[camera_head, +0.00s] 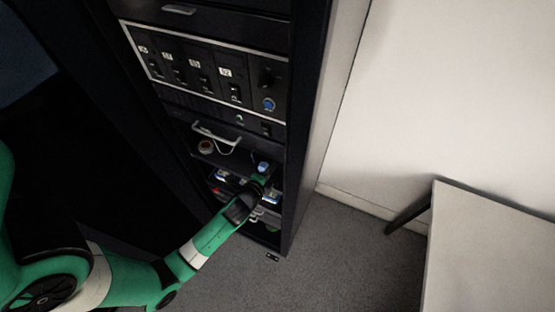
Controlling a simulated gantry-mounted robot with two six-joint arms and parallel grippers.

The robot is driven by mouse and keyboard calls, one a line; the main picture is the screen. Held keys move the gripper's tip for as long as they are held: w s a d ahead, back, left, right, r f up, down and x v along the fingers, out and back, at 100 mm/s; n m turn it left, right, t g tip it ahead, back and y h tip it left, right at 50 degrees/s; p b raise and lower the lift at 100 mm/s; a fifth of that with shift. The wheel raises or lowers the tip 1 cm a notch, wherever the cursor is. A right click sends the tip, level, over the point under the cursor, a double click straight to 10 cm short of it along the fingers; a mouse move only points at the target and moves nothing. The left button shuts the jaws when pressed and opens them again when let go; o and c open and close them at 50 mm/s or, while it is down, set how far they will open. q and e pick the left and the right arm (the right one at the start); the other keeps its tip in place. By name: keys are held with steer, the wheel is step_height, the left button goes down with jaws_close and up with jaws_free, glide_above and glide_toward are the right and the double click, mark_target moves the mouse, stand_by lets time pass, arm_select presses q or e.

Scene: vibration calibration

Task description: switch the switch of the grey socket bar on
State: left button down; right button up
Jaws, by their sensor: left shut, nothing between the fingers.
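My left arm, green and white, comes in from the lower left. My left gripper (263,176) is at the lower open shelves of the black rack (295,150), at their right side. It is shut and empty. The grey socket bar and its switch cannot be made out for certain. My wrist and gripper cover part of the shelves there, and the rest is dark and small. My right gripper is not in view.
Above the shelves is a panel (212,60) with several labelled switches and a blue button (269,104). A silver handle (216,134) juts out below it. A small dark item (272,257) lies on the grey carpet (340,265). A white table (490,250) stands right.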

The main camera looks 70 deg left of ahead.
arm_select(q)
steer(key=shift+w+a+f, duration=0.2)
steer(key=shift+w+a, duration=0.55)
steer(key=shift+w, duration=0.15)
steer(key=shift+w+a+f, duration=0.2)
steer(key=shift+w+a, duration=0.55)
steer(key=shift+w, duration=0.15)
steer(key=shift+w+a+r+p, duration=0.1)
steer(key=shift+r+p, duration=0.25)
steer(key=shift+r, duration=0.45)
steer(key=f+p+v, duration=0.1)
steer(key=v, duration=1.3)
steer(key=shift+f, duration=0.1)
